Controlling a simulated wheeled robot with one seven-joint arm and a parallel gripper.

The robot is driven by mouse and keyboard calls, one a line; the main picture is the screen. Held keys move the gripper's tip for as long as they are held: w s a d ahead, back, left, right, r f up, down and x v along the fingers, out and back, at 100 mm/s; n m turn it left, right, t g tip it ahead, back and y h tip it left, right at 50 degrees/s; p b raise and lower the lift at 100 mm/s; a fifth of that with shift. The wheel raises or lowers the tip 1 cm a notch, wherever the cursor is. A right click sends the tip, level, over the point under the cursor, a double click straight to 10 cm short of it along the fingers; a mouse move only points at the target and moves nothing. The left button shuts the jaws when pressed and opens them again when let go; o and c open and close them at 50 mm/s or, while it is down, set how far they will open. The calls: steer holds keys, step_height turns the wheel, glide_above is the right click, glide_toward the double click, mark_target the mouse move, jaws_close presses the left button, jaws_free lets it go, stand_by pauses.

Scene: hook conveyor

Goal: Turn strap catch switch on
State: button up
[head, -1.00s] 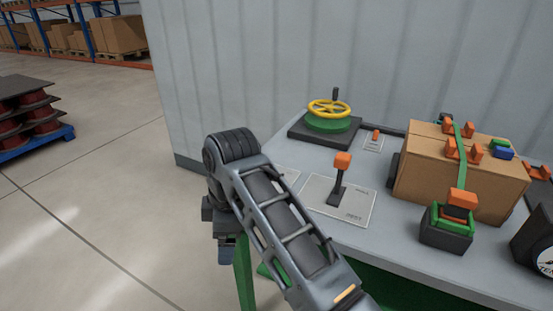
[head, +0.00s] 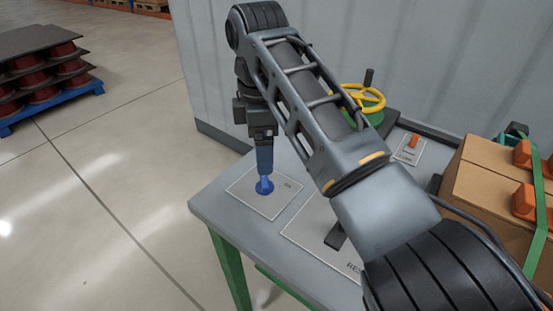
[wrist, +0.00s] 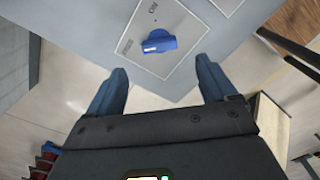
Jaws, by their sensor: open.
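A blue switch (head: 264,187) sits on a pale square plate (head: 277,203) at the table's left corner, with small lettering that looks like ON beside it. In the wrist view the blue switch (wrist: 160,41) has a white mark on its side and lies just ahead of the gap between my fingers. My gripper (head: 264,166) points down over the switch in the head view. The wrist view shows my gripper (wrist: 161,69) open, its two dark blue fingers spread apart with nothing between them. Whether a finger touches the switch is unclear.
A lever plate marked REST (head: 310,238) lies to the right, partly behind my arm. A yellow handwheel (head: 364,97), a small orange switch (head: 414,140) and a strapped cardboard box (head: 490,180) stand farther right. A corrugated wall (head: 440,50) rises behind the table.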

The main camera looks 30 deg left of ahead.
mark_target(264, 179)
steer(key=shift+f, duration=3.85)
steer(key=shift+c, duration=0.4)
steer(key=c, duration=1)
steer(key=shift+p, duration=0.3)
